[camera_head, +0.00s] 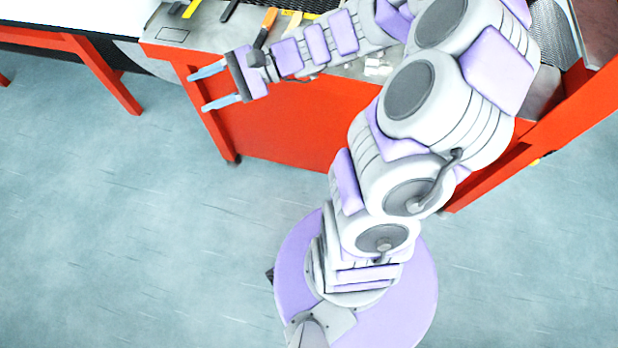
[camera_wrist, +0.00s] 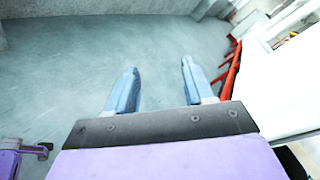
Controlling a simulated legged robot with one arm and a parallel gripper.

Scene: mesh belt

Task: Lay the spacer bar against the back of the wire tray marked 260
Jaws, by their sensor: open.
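My gripper (camera_head: 208,87) is open and empty in the head view. It points left, in front of the near left corner of a red workbench (camera_head: 290,135). In the wrist view its two blue fingers (camera_wrist: 158,88) stand apart with only floor beyond them. I cannot make out the spacer bar or a wire tray marked 260 in either view. My arm covers much of the bench top.
On the bench top lie an orange-handled tool (camera_head: 266,27) and other yellow and black items, partly cut off by the top edge. A white-topped table with red legs (camera_head: 100,70) stands at the left. The blue-grey floor (camera_head: 130,230) is clear in front.

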